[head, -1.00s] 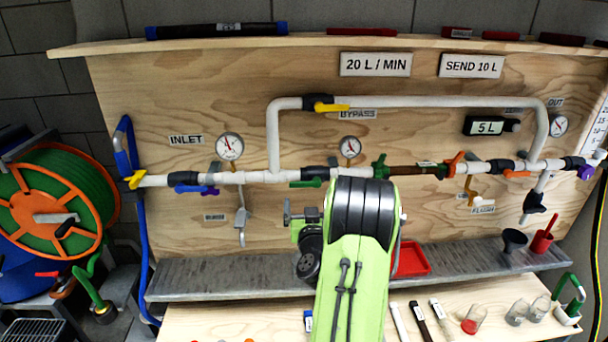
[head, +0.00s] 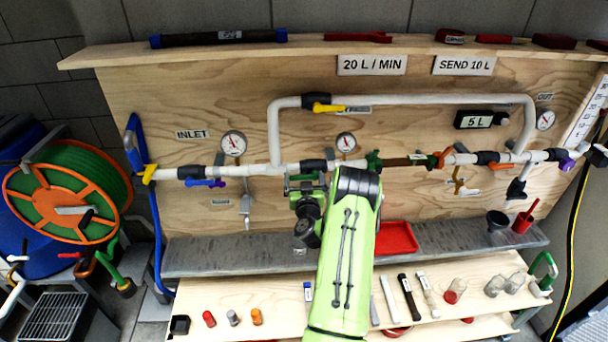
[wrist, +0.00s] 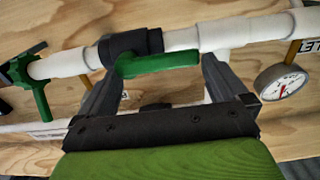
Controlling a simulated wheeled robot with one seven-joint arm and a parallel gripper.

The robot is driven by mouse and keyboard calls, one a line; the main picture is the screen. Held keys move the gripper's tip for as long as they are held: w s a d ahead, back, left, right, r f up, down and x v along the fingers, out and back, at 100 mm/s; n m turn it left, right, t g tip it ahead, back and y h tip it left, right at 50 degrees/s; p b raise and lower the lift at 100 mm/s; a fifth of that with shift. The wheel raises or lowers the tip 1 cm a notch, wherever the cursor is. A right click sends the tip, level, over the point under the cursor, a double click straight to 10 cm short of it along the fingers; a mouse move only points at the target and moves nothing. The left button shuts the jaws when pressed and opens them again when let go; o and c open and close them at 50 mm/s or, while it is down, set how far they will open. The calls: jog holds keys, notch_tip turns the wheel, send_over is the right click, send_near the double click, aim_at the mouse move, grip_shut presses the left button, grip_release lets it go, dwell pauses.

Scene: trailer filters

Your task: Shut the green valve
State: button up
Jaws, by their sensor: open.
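The green valve has a black body (wrist: 132,45) on the white pipe and a green lever (wrist: 158,62) lying roughly along the pipe. In the head view its black body (head: 314,165) sits on the main line, left of the green fitting (head: 374,160), its lever partly hidden by my gripper. My gripper (wrist: 165,70) is open and empty in the wrist view, one finger on each side of the lever. The fingertips are close to the pipe; I cannot tell whether they touch the lever. In the head view my gripper (head: 304,184) is just below the valve.
A blue-lever valve (head: 205,182) is further left on the line, and a yellow-lever valve (head: 325,107) is on the bypass above. Pressure gauges (head: 233,143) stand over the pipe. A grey shelf (head: 215,255) and a red tray (head: 398,238) are below.

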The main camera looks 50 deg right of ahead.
jog(key=shift+c, duration=0.2)
jog(key=c, duration=1.1)
jog(key=shift+f, duration=0.1)
